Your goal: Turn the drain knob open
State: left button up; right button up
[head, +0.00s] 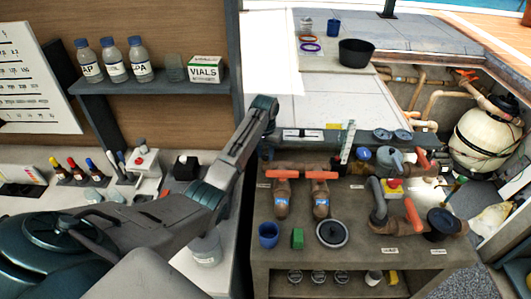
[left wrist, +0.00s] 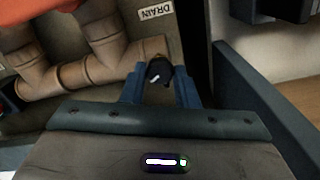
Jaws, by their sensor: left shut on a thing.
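The drain knob (left wrist: 160,72) is a small black knob with a white pointer mark, at the end of a brown pipe in the left wrist view. The DRAIN label (left wrist: 155,11) is on the bench beyond it. My left gripper (left wrist: 160,82) has one blue finger on each side of the knob and is shut on it. The white mark slants across the knob's top. In the head view my left gripper (head: 267,152) is at the left end of the brown pipework, and the knob is hidden there. My right gripper is not in view.
Brown pipes with orange handles (head: 322,178) run close to the right of my left gripper. A shelf with bottles (head: 140,60) is at the left.

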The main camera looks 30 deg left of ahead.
pick_arm(q)
jog(key=n, duration=0.5)
jog(key=shift+r+n, duration=0.1)
jog(key=shift+n, duration=0.2)
jog(key=n, duration=1)
jog(key=shift+n, duration=0.8)
jog(key=shift+w, duration=0.1)
jog(key=o, duration=1)
